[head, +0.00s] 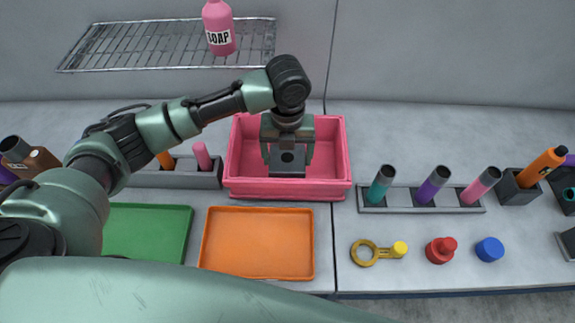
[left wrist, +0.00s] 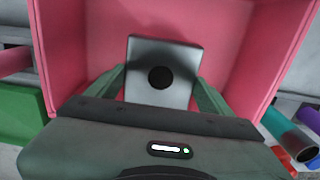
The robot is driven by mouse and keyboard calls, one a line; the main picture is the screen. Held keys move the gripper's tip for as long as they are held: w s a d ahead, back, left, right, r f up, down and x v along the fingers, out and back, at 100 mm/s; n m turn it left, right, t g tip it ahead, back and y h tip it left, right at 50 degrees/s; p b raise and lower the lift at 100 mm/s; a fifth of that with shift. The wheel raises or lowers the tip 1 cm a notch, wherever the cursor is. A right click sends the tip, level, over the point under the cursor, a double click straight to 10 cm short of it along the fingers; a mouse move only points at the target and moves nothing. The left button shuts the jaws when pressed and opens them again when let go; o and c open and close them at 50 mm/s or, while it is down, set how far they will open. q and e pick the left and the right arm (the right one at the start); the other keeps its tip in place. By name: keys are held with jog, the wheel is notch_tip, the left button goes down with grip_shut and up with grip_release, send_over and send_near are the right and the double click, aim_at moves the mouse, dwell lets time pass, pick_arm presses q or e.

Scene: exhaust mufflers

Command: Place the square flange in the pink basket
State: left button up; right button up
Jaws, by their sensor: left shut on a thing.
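The square flange is a grey square plate (head: 288,163) with a dark round hole in its middle. My left gripper (head: 288,152) points down and is shut on it, with one finger on each side. The left wrist view also shows the flange (left wrist: 163,58) between the fingers, with the pink basket around it. The pink basket (head: 287,188) stands at the middle of the table. The flange is over the basket's inside; I cannot tell whether it touches the floor of the basket. My right gripper is not in view.
An orange tray (head: 257,243) and a green tray (head: 148,228) lie in front. A rack of coloured tubes (head: 420,208) stands right of the basket. A yellow ring part (head: 366,253), red knob (head: 440,250) and blue cap (head: 489,249) lie at the front right.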

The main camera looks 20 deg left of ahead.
aim_at(288, 169)
pick_arm(q)
jog(key=shift+f, duration=0.65)
notch_tip(288, 169, down, 4)
jog(key=shift+p, duration=0.4)
jog(key=shift+f, duration=0.15)
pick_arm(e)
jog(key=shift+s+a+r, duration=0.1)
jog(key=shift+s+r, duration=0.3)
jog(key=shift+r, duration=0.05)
pick_arm(q)
jog(key=shift+f, duration=0.15)
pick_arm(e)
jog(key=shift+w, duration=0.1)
pick_arm(q)
jog(key=o, duration=2)
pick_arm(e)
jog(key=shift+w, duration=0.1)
